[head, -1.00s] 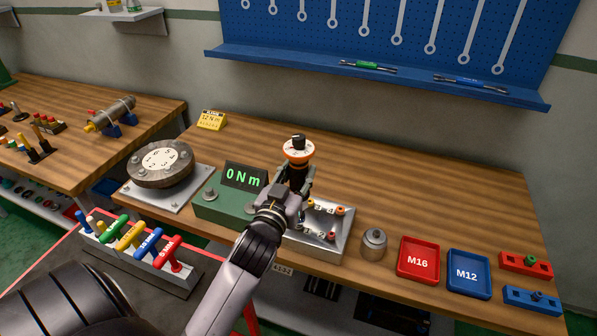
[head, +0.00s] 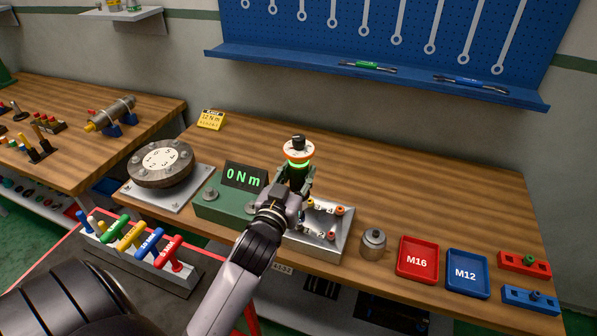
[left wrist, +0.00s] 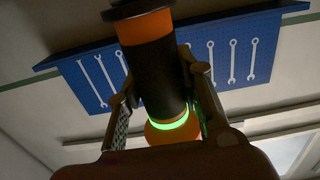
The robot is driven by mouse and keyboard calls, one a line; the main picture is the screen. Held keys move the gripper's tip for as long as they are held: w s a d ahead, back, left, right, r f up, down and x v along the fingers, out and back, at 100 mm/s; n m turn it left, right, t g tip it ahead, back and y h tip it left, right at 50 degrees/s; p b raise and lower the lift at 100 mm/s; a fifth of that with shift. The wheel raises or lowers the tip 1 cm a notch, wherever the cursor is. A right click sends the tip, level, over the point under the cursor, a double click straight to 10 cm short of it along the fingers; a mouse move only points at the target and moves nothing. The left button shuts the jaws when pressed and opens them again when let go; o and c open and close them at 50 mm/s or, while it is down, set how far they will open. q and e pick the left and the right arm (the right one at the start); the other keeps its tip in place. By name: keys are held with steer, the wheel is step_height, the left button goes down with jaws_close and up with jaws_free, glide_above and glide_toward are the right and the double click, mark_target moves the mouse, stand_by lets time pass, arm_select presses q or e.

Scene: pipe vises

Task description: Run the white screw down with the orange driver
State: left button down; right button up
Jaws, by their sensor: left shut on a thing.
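The orange driver (head: 299,151) has an orange and black body with a lit green ring and a black knob on top. It stands about upright over the left part of a metal block (head: 337,250). My left gripper (head: 296,182) is shut on its dark body. In the left wrist view the driver (left wrist: 158,75) sits between the two fingers, its ring glowing green. I cannot make out the white screw; the driver's tip and the block's left part are hidden behind my gripper and arm.
A green torque box (head: 225,208) reading "0 Nm" stands just left of the block. A grey metal cylinder (head: 373,243), a red M16 tray (head: 418,280) and a blue M12 tray (head: 468,287) stand to its right. The bench behind is mostly clear.

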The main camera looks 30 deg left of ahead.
mark_target(294, 162)
arm_select(q)
steer(key=shift+r+p, duration=2.3)
steer(key=shift+r, duration=0.35)
